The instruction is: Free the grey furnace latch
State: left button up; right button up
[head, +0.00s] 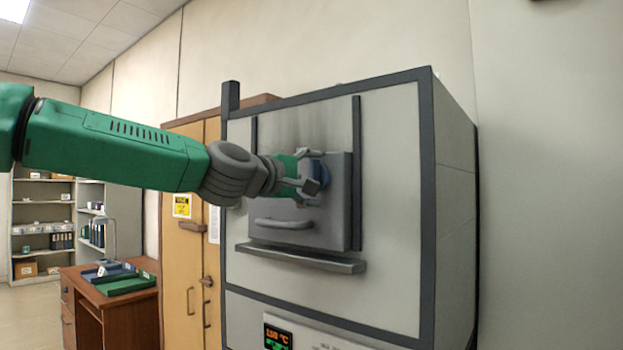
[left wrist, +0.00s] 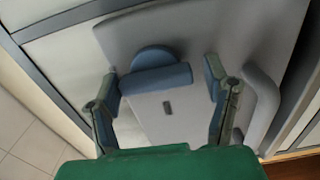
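The grey furnace (head: 390,200) has a darker grey door panel (head: 335,215). A blue-grey latch (left wrist: 158,78), a short bar in front of a rounded disc, sits on this door. It shows only partly in the head view (head: 322,173), behind my fingers. My left gripper (head: 312,170) is at the upper part of the door. In the left wrist view its two fingers (left wrist: 160,70) are spread on either side of the latch, with a small gap at each side. Contact is not clear. My right gripper is not in view.
A grey door handle (head: 284,224) juts out below the gripper, and a grey ledge (head: 300,260) lies under the door. A display (head: 278,337) is lower down. A wooden cabinet (head: 182,260) and a desk (head: 90,300) stand at left.

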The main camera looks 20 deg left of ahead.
pick_arm(q)
jog(key=shift+s, duration=0.1)
jog(key=v, duration=1.1)
jog(key=shift+s+a, duration=0.2)
jog(key=shift+f, duration=0.15)
